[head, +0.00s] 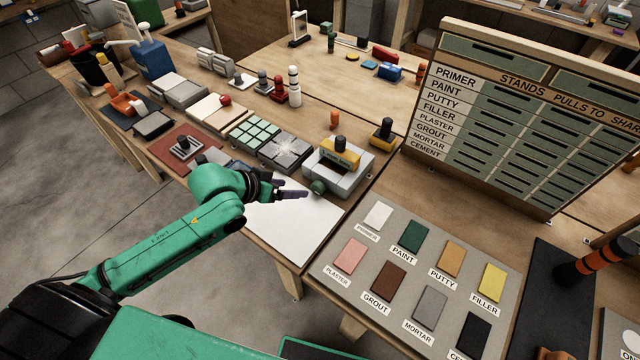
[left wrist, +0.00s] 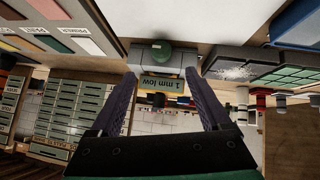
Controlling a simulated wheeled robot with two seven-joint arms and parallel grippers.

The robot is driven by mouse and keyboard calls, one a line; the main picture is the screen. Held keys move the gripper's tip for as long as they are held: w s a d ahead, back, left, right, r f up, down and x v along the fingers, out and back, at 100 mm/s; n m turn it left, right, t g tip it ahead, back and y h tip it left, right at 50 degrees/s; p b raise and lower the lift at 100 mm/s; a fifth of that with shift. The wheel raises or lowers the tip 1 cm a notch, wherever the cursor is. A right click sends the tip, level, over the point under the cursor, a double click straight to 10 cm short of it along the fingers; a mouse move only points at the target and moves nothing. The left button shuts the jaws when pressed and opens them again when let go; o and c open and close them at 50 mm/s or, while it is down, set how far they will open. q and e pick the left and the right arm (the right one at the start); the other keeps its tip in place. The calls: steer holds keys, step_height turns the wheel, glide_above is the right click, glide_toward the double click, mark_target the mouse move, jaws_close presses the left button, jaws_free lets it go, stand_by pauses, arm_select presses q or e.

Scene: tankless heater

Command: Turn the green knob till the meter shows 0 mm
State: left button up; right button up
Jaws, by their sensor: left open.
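The green knob (head: 318,187) sits on the front of a grey block device (head: 350,178) with a yellow-and-black part on top. The meter (left wrist: 162,84) is a green strip that reads "1 mm low". My left gripper (head: 296,193) is open and empty, just left of the knob in the head view; its two dark fingers (left wrist: 160,74) also show in the left wrist view. My right gripper is not in view.
A white sheet (head: 290,225) lies on the bench below the gripper. A green tile panel (head: 253,131) and a cracked grey tile (head: 285,150) lie left of the device. A colour sample board (head: 395,262) is at front right. A labelled slotted rack (head: 520,120) stands behind it.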

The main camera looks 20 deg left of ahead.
mark_target(314, 189)
arm_select(q)
steer(key=x, duration=0.4)
steer(key=shift+a+f, duration=0.1)
steer(key=shift+a, duration=0.05)
steer(key=x, duration=0.8)
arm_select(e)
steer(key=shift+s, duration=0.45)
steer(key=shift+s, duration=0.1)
